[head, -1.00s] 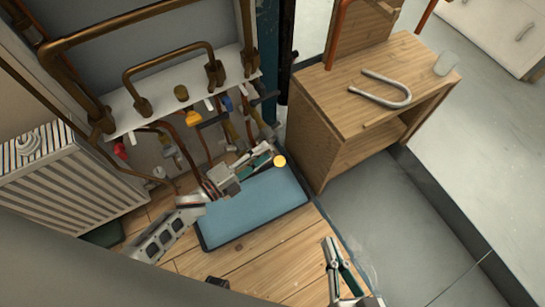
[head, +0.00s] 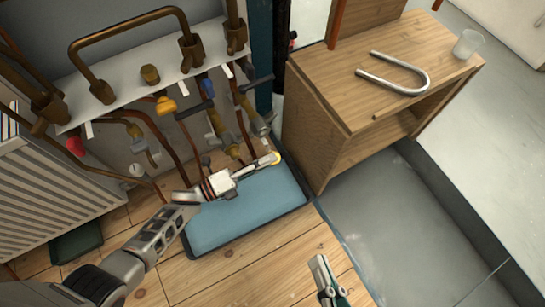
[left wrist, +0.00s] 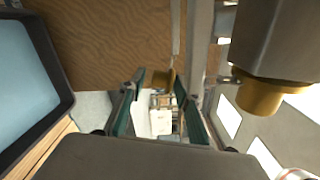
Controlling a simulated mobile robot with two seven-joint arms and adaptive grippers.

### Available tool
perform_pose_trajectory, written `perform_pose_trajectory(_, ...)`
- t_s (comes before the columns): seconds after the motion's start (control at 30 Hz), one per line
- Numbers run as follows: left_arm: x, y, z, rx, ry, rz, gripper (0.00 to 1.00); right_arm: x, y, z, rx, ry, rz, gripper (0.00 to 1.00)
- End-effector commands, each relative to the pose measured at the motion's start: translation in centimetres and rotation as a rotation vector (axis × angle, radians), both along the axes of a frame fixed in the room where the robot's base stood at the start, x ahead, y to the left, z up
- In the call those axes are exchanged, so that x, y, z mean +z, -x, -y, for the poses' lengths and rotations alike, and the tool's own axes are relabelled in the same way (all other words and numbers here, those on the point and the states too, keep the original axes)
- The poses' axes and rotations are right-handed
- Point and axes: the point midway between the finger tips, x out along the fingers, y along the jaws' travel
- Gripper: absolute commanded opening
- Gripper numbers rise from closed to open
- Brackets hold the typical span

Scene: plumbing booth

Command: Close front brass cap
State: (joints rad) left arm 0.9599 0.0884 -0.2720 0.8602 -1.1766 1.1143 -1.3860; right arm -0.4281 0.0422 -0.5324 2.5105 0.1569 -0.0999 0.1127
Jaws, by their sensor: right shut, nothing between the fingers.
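A brass fitting on a dark body (left wrist: 262,95) is at the right of that view, apart from the cap. In the head view brass-ended valves (head: 231,148) hang behind the gripper. My right gripper (head: 320,262) is shut and empty at the bottom.
The blue mat (head: 215,230) with a dark rim lies on the plank floor. Copper pipes and a white shelf (head: 120,90) stand behind. A white radiator (head: 60,190) is at left. A wooden cabinet (head: 345,95) at right bears a U-shaped pipe (head: 405,88) and a clear cup (head: 467,44).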

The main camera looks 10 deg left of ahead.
Motion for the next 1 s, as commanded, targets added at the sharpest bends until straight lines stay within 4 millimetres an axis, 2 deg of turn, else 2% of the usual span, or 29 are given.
perform_pose_trajectory(0.2, -0.2, -1.2, 1.7, 0.001, 0.000, -0.003, 0.33, -0.1, 0.1, -0.2, -0.018, -0.036, -0.010, 0.00)
perform_pose_trajectory(0.53, -0.1, -1.4, 2.0, 0.001, 0.000, -0.003, 0.33, 0.0, 0.0, -0.3, -0.022, -0.044, -0.011, 0.00)
perform_pose_trajectory(0.67, -0.1, -1.4, 2.0, 0.002, -0.001, -0.003, 0.00, 0.0, 0.0, -0.3, -0.021, -0.043, -0.011, 0.00)
perform_pose_trajectory(1.0, 0.2, -1.3, 2.0, 0.002, 0.046, -0.075, 0.00, 0.2, -0.1, -0.2, -0.011, -0.023, -0.001, 0.00)
